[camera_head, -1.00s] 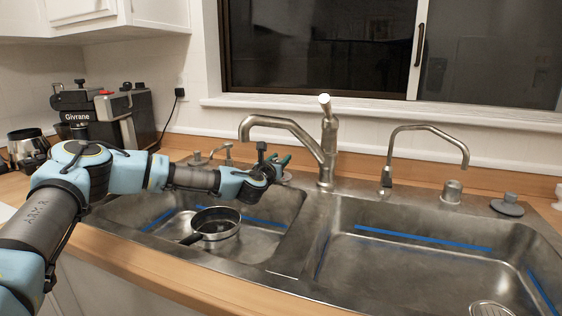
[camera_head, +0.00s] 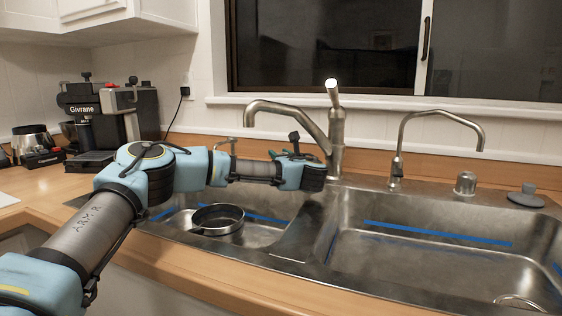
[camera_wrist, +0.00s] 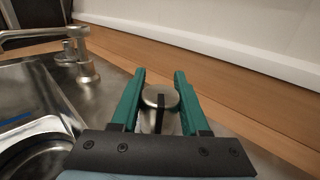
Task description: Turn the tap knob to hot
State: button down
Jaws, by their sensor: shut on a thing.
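The main tap (camera_head: 336,140) stands behind the sink, its curved spout reaching left and its upright lever (camera_head: 333,92) ending in a pale round tip. My gripper (camera_wrist: 158,98) shows in the wrist view with two green fingers on either side of a round metal knob (camera_wrist: 160,96) that has a dark strip down its front. It is shut on this knob. A metal tap (camera_wrist: 83,62) shows at left in the wrist view.
A dark pan (camera_head: 218,222) sits in the left basin. The right basin (camera_head: 430,262) has no loose object in view. A slim second tap (camera_head: 396,175), a metal cap (camera_head: 466,183) and a grey stopper (camera_head: 527,196) stand along the back right. A coffee machine (camera_head: 125,115) is at back left.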

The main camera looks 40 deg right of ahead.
jog(key=shift+y, duration=0.3)
jog(key=shift+c, duration=2)
grip_release()
jog(key=shift+s, duration=0.1)
jog(key=b+v, duration=0.2)
jog(key=v, duration=0.8)
jog(key=shift+s, duration=0.25)
jog(key=shift+a+f, duration=0.1)
jog(key=shift+a, duration=0.05)
